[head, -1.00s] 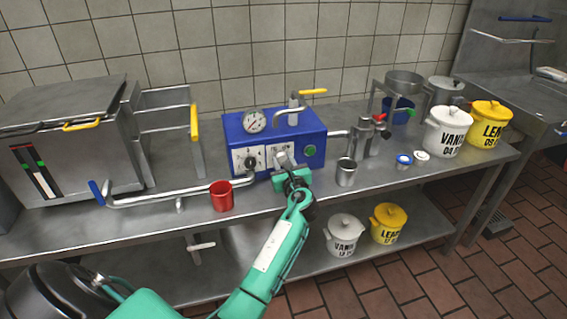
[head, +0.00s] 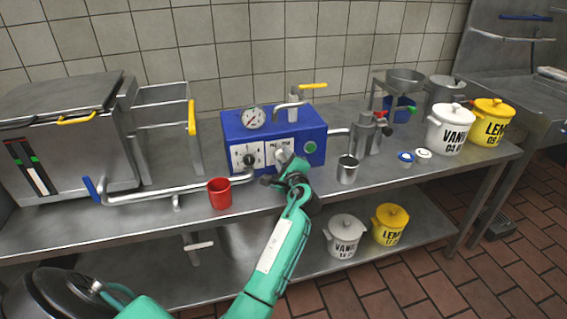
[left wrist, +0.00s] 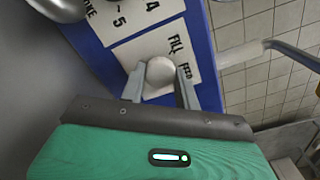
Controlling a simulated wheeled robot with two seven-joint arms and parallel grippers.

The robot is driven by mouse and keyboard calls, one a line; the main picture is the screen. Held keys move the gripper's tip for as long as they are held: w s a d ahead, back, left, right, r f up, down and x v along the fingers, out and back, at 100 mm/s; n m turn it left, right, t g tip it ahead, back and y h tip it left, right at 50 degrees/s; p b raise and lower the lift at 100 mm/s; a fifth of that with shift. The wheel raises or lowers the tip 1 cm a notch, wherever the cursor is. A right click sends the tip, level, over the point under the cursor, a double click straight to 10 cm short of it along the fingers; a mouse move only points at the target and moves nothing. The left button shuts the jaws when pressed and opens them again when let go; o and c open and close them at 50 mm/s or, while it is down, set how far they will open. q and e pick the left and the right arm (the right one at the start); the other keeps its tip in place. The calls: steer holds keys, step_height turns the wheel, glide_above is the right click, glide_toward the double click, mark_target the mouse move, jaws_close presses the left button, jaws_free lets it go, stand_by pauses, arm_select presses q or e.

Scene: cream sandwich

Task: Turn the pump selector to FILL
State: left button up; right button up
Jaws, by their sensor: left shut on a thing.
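The blue pump box (head: 232,128) stands on the steel counter against the tiled wall, with a gauge on top and two white label plates in front. The pump selector is a pale round knob (left wrist: 160,73) on the right-hand plate. My left gripper (head: 284,156) is at the front of that plate. In the left wrist view its two fingers (left wrist: 160,88) are shut on the selector knob, one on each side. The words FILL and FEED are printed beside the knob. Which word the knob points at cannot be told. My right gripper is out of view.
A dark dial (head: 249,160) sits on the left plate, and a green button (head: 310,147) is to the right. A red cup (head: 220,194) and a steel pipe (head: 150,199) are to the left. A steel cup (head: 347,170) stands to the right.

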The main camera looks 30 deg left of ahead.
arm_select(q)
steer(key=shift+f+n+b, duration=0.1)
steer(key=shift+n+b, duration=0.45)
steer(key=shift+n, duration=0.75)
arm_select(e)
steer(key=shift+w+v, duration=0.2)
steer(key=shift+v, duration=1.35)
arm_select(q)
steer(key=o, duration=1)
steer(key=shift+d, duration=0.1)
steer(key=v, duration=1.3)
steer(key=shift+s+d, duration=0.25)
steer(key=shift+d, duration=0.05)
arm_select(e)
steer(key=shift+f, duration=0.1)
